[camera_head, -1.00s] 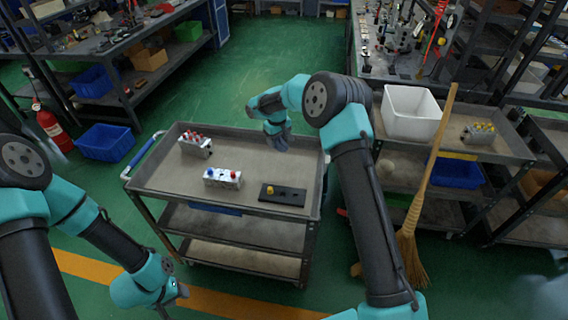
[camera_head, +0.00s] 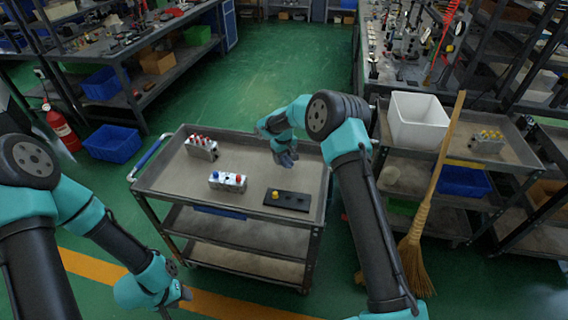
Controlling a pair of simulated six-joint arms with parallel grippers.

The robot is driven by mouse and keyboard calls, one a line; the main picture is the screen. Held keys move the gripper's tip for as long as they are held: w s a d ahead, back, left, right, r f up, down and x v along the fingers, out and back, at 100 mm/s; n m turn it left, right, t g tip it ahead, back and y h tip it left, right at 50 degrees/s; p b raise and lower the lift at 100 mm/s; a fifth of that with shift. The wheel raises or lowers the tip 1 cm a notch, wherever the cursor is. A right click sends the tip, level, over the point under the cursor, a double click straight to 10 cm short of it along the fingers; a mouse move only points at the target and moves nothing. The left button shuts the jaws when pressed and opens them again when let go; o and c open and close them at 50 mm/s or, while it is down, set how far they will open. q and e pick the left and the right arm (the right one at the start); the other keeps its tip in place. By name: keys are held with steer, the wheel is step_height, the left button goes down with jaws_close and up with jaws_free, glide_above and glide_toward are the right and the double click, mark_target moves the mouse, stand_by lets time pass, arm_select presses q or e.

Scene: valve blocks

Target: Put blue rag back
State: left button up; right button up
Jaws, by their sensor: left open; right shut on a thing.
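My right gripper (camera_head: 286,160) points down over the back right part of the cart's top tray (camera_head: 170,173). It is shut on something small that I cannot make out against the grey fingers. I cannot pick out a blue rag clearly; a blue strip (camera_head: 220,210) shows under the tray's front edge, and I cannot tell what it is. My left gripper (camera_head: 177,297) is open and empty, low in front of the cart's left side.
On the tray stand a block with red knobs (camera_head: 202,148), a pale block with blue and red knobs (camera_head: 228,182) and a black plate (camera_head: 288,200) with a yellow knob. A white bin (camera_head: 417,121) and a broom (camera_head: 432,190) are at right.

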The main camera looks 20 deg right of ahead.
mark_target(284, 162)
steer(key=shift+f, duration=1.8)
steer(key=shift+f, duration=0.1)
steer(key=o, duration=0.8)
steer(key=shift+o, duration=0.2)
step_height(284, 162, up, 12)
steer(key=shift+a+r, duration=0.1)
steer(key=shift+r, duration=0.05)
steer(key=shift+s, duration=0.1)
